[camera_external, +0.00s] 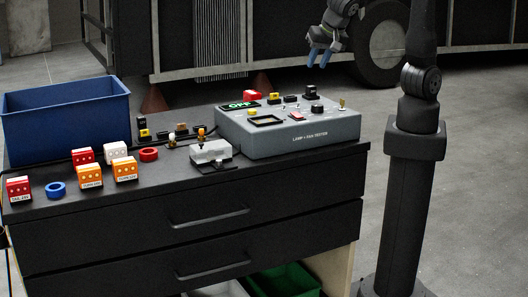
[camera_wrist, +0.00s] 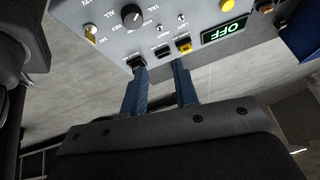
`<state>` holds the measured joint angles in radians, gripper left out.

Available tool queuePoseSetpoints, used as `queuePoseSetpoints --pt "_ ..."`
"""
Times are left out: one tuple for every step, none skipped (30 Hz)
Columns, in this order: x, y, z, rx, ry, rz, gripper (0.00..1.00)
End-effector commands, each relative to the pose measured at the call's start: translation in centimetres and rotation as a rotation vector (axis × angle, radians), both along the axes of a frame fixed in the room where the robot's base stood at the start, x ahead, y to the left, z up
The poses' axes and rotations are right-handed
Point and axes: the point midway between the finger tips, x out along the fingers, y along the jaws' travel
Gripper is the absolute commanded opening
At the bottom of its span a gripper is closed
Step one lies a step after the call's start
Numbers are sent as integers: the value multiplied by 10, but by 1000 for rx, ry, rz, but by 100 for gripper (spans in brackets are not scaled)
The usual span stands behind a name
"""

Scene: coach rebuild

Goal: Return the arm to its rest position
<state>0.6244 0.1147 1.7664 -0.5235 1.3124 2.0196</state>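My gripper (camera_external: 319,59) hangs in the air above and behind the right part of the grey tester box (camera_external: 290,141), clear of it. Its two blue fingers point down and stand apart with nothing visible between them. In the wrist view the gripper (camera_wrist: 161,76) also shows a gap between the fingers, with the tester's panel (camera_wrist: 150,40) beyond. That panel carries a black knob (camera_wrist: 131,16), small switches, a yellow button and a green "OFF" display (camera_wrist: 224,32).
The tester stands on a black drawer cabinet (camera_external: 210,214). A blue bin (camera_external: 66,117), several red, white and orange blocks, a blue ring (camera_external: 55,189), a red ring (camera_external: 149,154) and a small grey device (camera_external: 211,151) share its top. A coach side (camera_external: 290,40) stands behind.

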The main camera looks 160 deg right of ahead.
Motion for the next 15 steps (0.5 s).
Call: queuePoseSetpoints --pt "4 4 10 -2 -4 3 27" --pt "6 7 15 -1 -4 4 27" --pt "0 2 3 3 4 -2 27" --pt "-2 -1 -3 3 3 -2 27" --pt "-4 -4 -9 3 5 -3 27" --pt "-6 -7 -16 2 4 -3 27" --pt "-8 -9 -21 2 4 -3 27" --pt "-10 -12 -27 2 4 -2 27" --pt "-12 -15 -34 2 4 -3 27" --pt "-14 -17 -39 2 4 -3 27" --pt "-15 -20 -45 3 4 -2 27" --pt "-18 -22 -52 3 3 -2 27" --pt "-20 -25 -57 2 3 -2 27" --pt "-22 -27 -62 3 4 -2 27" --pt "-24 -30 -70 3 3 -1 27"
